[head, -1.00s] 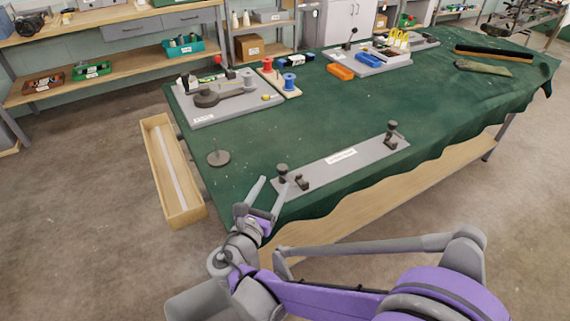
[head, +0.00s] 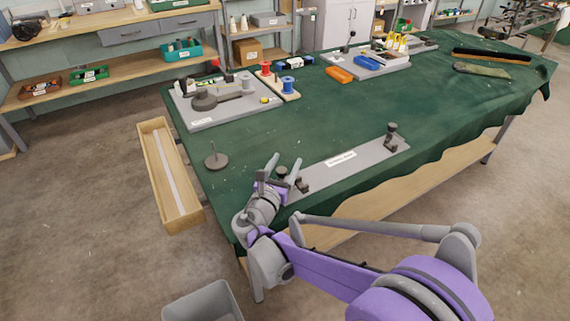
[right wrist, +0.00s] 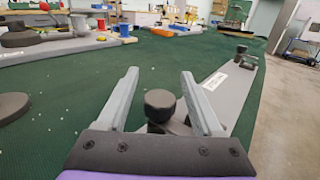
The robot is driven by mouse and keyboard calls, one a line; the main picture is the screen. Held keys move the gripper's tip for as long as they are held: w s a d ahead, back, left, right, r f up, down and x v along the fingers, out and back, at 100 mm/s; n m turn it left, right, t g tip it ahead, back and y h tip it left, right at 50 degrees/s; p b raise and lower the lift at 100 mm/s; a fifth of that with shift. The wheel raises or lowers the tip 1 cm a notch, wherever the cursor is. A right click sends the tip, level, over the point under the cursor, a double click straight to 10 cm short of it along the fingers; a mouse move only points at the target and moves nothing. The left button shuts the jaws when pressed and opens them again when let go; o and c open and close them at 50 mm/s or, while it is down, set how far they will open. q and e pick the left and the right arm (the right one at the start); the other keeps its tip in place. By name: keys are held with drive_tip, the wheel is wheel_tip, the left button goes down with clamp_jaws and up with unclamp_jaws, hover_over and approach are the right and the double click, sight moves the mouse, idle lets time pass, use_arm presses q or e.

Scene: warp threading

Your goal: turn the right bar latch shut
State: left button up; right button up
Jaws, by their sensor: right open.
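A grey bar plate (head: 325,170) with a white label lies along the near edge of the green table. Its near left end carries a dark round knob (right wrist: 160,104) and a small dark block (head: 302,186). Its other end, on the right, carries another dark knobbed post (head: 391,132), also small in the right wrist view (right wrist: 241,52). I cannot tell how either latch is turned. My right gripper (head: 283,164) is open at the near left end. In the right wrist view its fingers (right wrist: 158,76) stand either side of the knob, with gaps showing. My left gripper is out of view.
A dark round weight with a pin (head: 216,161) stands on the cloth left of the gripper. A grey board with dark parts (head: 225,105) and spools (head: 288,85) lie farther back. A long wooden box (head: 170,175) stands beside the table. The middle cloth is clear.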

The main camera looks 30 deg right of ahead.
clamp_jaws()
drive_tip(key=shift+s+d+m+g+h, duration=0.1)
drive_tip(key=shift+s+m+g+h, duration=0.05)
drive_tip(key=shift+m+g+h, duration=0.75)
unclamp_jaws()
